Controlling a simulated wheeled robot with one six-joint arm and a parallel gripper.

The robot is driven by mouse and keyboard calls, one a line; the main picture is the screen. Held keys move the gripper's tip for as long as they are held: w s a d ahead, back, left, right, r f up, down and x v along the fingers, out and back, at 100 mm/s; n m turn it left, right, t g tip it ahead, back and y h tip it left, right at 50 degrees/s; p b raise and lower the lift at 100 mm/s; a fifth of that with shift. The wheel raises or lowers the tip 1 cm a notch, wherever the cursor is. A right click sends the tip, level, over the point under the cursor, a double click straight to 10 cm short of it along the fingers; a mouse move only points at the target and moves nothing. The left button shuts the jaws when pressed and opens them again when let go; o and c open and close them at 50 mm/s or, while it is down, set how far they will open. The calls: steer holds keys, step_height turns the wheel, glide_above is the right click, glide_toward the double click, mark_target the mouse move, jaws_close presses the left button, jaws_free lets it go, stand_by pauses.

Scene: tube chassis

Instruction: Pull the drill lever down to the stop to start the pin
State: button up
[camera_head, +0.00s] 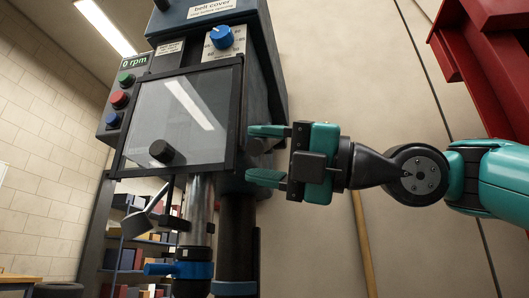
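The drill press (265,75) stands in the middle left of the view, dark blue-grey, with a clear guard (190,118) in a black frame across its front. A round black knob (161,151) sits low on the guard. I cannot make out a drill lever with certainty. My gripper (255,154) comes in from the right, its two teal fingers spread apart, one above the other. The fingertips are beside the right edge of the guard frame, with nothing seen between them. I cannot tell whether they touch the press.
A display (134,62) reads 0 rpm above green, red and blue buttons. A blue dial (221,37) sits above the guard. Below are columns with a blue clamp (193,270). A red structure (490,70) stands upper right. Shelves (125,255) are behind.

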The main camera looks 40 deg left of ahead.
stand_by(0.5)
steer(key=b+v, duration=0.7)
steer(key=v, duration=1)
steer(key=shift+w+d, duration=0.15)
